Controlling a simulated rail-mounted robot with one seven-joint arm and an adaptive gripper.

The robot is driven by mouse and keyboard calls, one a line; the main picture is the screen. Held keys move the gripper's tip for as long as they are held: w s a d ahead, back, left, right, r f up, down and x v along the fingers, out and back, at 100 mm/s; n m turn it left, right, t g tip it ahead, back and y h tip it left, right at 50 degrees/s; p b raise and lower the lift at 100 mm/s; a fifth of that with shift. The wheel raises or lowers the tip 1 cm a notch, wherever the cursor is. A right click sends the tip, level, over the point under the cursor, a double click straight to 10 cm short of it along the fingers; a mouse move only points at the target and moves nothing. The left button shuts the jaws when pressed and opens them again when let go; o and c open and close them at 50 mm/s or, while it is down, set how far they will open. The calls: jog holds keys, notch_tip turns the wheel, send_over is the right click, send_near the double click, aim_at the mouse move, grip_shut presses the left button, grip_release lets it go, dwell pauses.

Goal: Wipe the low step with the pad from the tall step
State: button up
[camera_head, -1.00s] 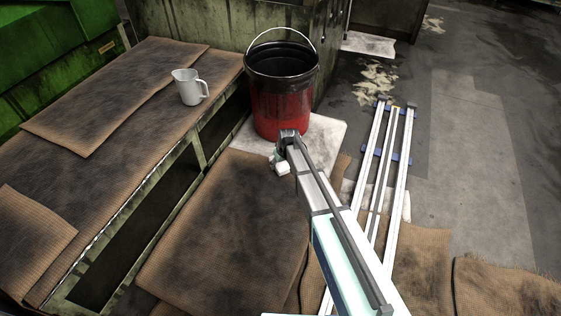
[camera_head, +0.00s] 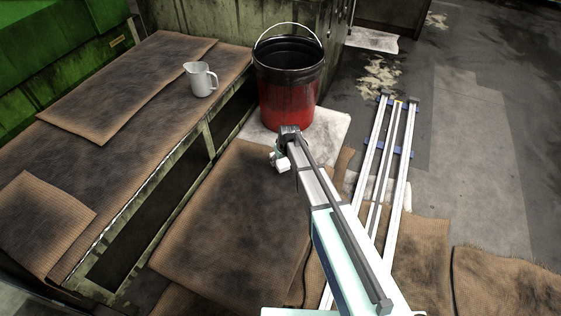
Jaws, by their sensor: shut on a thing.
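The tall step (camera_head: 226,73) runs along the left, topped with brown, dark-stained mats. The low step (camera_head: 222,225) lies to its right and lower, covered by a similar stained mat. My gripper (camera_head: 279,160) is at the far end of my arm, over the far right part of the low step, just in front of the bucket. It is small and mostly hidden by my wrist. It is shut on what appears to be the pad, a small pale block (camera_head: 283,164). Contact between the block and the mat cannot be told. No other pad shows on the tall step.
A red and black bucket (camera_head: 286,100) with a raised handle stands on a white sheet (camera_head: 329,126) beyond my gripper. A grey-white jug (camera_head: 200,80) stands on the tall step. White rails (camera_head: 403,150) lie on the right. Open grey floor (camera_head: 485,150) is beyond them.

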jog(key=shift+r+p, duration=1.35)
jog(key=shift+r, duration=1.2)
